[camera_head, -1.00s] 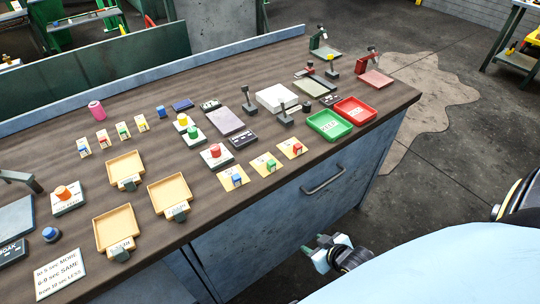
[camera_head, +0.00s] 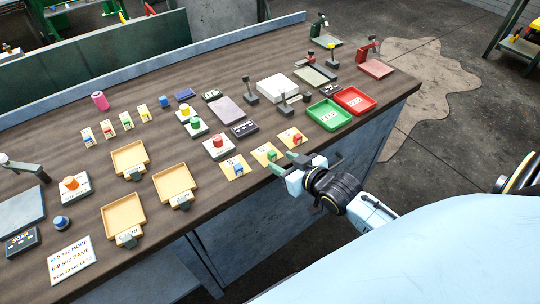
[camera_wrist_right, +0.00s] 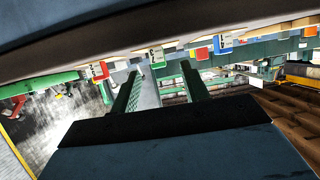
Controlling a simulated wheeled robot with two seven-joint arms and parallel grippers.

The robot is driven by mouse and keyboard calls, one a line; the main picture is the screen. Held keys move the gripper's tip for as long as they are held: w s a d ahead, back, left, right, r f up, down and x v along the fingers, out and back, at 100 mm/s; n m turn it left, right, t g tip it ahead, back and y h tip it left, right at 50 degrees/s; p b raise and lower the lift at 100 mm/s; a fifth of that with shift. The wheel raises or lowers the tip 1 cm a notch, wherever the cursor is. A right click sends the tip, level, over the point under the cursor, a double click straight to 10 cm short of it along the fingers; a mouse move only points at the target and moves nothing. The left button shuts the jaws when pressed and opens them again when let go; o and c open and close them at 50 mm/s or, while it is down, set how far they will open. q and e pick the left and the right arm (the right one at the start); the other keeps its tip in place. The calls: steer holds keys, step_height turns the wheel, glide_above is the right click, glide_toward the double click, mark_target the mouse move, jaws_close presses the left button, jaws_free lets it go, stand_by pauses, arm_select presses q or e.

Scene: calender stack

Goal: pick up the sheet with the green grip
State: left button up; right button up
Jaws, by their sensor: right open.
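A cream sheet with a green grip (camera_head: 268,153) lies near the front edge of the bench, between a sheet with a blue grip (camera_head: 236,169) and one with a red grip (camera_head: 292,137). Another small piece with a green grip (camera_head: 126,121) stands in the back row at the left. My right gripper (camera_head: 284,162) is open and empty at the bench's front edge, just in front of the green-grip and red-grip sheets. In the right wrist view its two green fingers (camera_wrist_right: 160,86) are spread apart. My left gripper is not in view.
A green tray (camera_head: 329,115) and a red tray (camera_head: 355,100) stand to the right of the sheets. Tan trays (camera_head: 129,159) and buttons on blocks stand to the left.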

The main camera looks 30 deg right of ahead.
mark_target(274, 156)
steer(key=shift+b+x, duration=0.3)
steer(key=shift+x, duration=2.65)
steer(key=shift+d+r, duration=0.1)
steer(key=shift+c, duration=0.2)
jaws_close()
